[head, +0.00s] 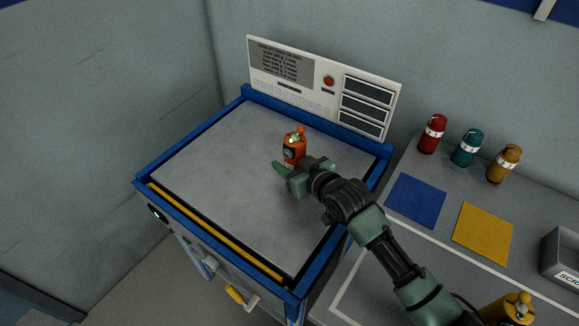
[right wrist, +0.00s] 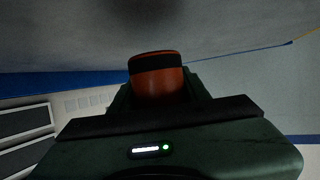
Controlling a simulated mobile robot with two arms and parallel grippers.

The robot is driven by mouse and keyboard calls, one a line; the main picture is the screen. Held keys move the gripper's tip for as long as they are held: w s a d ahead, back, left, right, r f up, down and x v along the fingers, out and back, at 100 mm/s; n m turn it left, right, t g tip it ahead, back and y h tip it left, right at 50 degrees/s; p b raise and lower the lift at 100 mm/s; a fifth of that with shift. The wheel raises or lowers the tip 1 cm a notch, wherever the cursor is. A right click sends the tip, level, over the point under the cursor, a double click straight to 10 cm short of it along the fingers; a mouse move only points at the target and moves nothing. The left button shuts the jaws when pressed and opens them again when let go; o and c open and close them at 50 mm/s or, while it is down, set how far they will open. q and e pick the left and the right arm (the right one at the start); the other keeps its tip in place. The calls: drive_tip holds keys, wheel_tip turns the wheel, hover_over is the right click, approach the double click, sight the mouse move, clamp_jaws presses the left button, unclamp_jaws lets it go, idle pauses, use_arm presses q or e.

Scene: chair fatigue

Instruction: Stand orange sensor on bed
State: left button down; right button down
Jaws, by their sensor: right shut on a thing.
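The orange sensor (head: 294,148) is upright at the right-middle part of the grey bed (head: 225,150), which has a blue frame. It has a dark band and a small orange knob on top. My right gripper (head: 290,168) is shut on its lower part. In the right wrist view the orange sensor (right wrist: 157,78) shows between the jaws. Whether its base touches the bed is hidden by the gripper. My left gripper is not in view.
A panel with a red button (head: 329,81) stands behind the bed. On the side table at right are red (head: 433,134), teal (head: 467,148) and amber (head: 504,164) bottle-like items, blue (head: 415,200) and yellow (head: 483,233) squares, and a grey bin (head: 563,258). The bed's left half is clear.

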drive_tip(key=shift+f, duration=0.85)
drive_tip(key=shift+f, duration=0.1)
drive_tip(key=c, duration=0.7)
unclamp_jaws()
drive_tip(key=shift+f, duration=0.1)
drive_tip(key=shift+s+d+r, duration=0.1)
drive_tip(key=shift+s+r, duration=0.05)
drive_tip(key=shift+r, duration=0.1)
drive_tip(key=v, duration=1.1)
drive_tip(key=shift+s+d+r, duration=0.15)
drive_tip(key=shift+s, duration=0.1)
drive_tip(key=shift+s, duration=0.1)
